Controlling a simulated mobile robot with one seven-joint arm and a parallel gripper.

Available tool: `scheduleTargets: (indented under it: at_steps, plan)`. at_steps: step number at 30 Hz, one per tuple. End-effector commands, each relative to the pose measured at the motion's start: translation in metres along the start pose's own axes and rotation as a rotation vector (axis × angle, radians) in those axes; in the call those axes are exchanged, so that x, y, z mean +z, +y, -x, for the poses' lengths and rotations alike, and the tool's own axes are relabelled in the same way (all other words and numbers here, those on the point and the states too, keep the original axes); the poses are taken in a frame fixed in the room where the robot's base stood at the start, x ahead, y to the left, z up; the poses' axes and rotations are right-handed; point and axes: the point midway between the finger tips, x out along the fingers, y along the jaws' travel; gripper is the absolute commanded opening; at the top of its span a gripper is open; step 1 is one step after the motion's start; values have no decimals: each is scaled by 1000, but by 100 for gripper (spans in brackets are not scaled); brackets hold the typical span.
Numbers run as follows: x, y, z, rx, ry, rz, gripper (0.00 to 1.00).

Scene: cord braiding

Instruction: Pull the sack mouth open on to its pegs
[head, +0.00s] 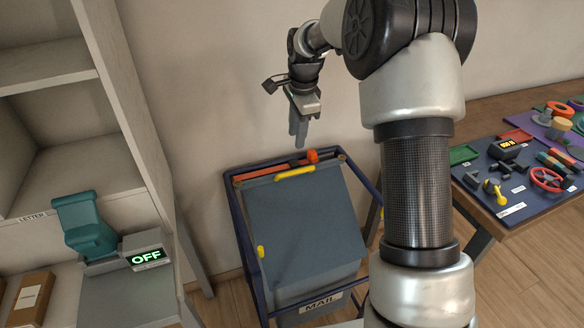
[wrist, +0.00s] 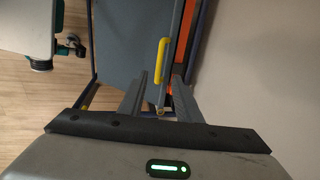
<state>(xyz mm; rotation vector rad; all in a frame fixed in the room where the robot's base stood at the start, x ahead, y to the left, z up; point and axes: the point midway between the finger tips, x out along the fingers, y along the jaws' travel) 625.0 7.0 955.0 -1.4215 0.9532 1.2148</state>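The grey-blue sack (head: 305,225) hangs in a dark blue metal frame (head: 244,262) labelled MAIL, and its broad cloth top covers most of the frame's opening. A yellow grip (head: 295,173) lies along its far edge; it also shows in the wrist view (wrist: 163,62). Smaller yellow pieces sit at the left side (head: 261,252) and the right side. An orange strip (head: 262,172) and an orange knob (head: 312,156) are at the frame's back; I cannot tell which parts are pegs. My gripper (head: 298,140) hangs above the back edge, fingers down. In the wrist view its fingers (wrist: 159,82) are apart, with nothing visibly held.
A shelf unit (head: 120,100) stands at the left, with a teal device (head: 85,225) and an OFF display (head: 146,257). A table (head: 520,222) with coloured parts stands at the right. The wall is close behind the frame.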

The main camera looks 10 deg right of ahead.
Motion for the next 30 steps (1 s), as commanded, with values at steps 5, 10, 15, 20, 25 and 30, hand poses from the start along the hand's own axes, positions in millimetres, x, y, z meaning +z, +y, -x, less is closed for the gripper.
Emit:
scheduleTargets:
  at_steps: [5, 10, 15, 20, 25, 30]
  plan:
    - [0, 2, -43, 5, -2, 2, 31]
    - [0, 2, -81, 4, -1, 2, 31]
    - [0, 2, -115, 4, -1, 2, 31]
    - [0, 1, -137, 2, -1, 3, 31]
    - [0, 1, -148, 1, -1, 3, 31]
    - [0, 1, -149, 0, -1, 2, 31]
